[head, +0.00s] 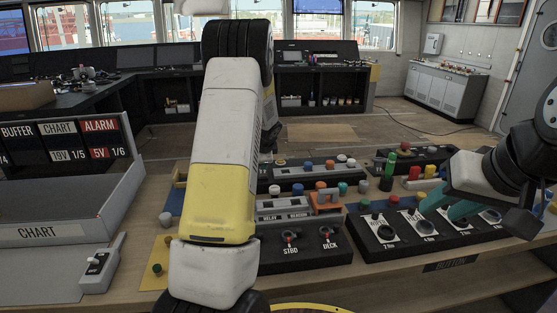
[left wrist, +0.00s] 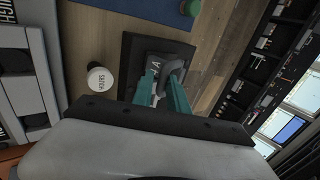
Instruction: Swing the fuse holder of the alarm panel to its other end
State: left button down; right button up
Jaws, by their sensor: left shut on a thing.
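In the left wrist view my left gripper (left wrist: 159,86) has its teal fingers shut on a grey fuse holder (left wrist: 177,66). The holder sits on a small dark panel (left wrist: 130,45) with a partly visible white label, perhaps the alarm panel. The fingers cover part of the holder, so which end it lies at cannot be told. In the head view my left forearm hides the left gripper and this panel. My right gripper (head: 449,207) is open, its teal fingers apart over the black dial panel at the right.
A white round button (left wrist: 97,78) stands beside the dark panel. Switch box (head: 303,246) and dial panel (head: 425,245) stand on the wooden bench. A CHART tray (head: 60,232) and small switch unit (head: 98,268) are at the left. Several coloured caps stand behind.

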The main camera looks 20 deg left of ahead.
pick_arm(q)
jog(key=shift+s+d+f, duration=0.45)
jog(key=shift+s+f, duration=0.15)
jog(key=shift+f, duration=0.2)
jog(key=c, duration=1.5)
grip_release()
jog(key=shift+o, duration=0.2)
jog(key=shift+s+r, duration=0.1)
jog(key=v, duration=0.8)
jog(key=shift+w+r, duration=0.2)
jog(key=shift+w, duration=0.1)
jog(key=shift+a, duration=0.15)
